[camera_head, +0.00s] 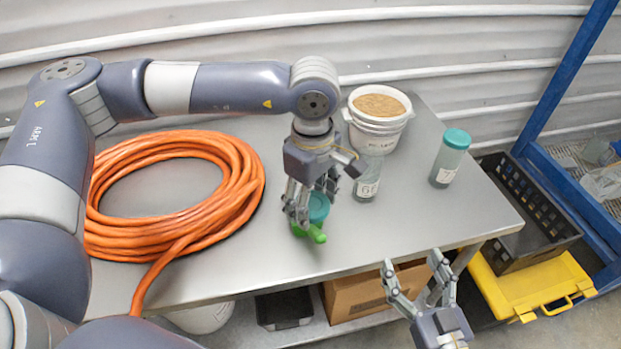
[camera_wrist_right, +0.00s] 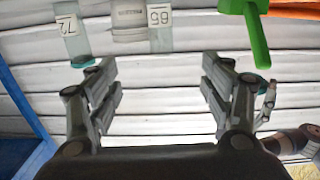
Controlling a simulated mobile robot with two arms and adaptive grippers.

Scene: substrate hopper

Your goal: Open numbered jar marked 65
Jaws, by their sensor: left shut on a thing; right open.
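The jar marked 65 (camera_head: 366,188) stands upright on the metal table, clear-walled, with no lid visible on it. Its label shows upside down in the right wrist view (camera_wrist_right: 158,17). My left gripper (camera_head: 312,203) is left of this jar, pointing down and shut on a teal lid (camera_head: 319,208), which its fingers partly cover. My right gripper (camera_head: 418,280) is open and empty off the table's front edge.
Another jar with a teal lid (camera_head: 450,158), marked 72, stands to the right. A white bucket (camera_head: 375,135) of brown substrate is behind jar 65. A coiled orange hose (camera_head: 235,190) fills the left. A black crate (camera_head: 535,215) and yellow case (camera_head: 535,285) are beyond the table.

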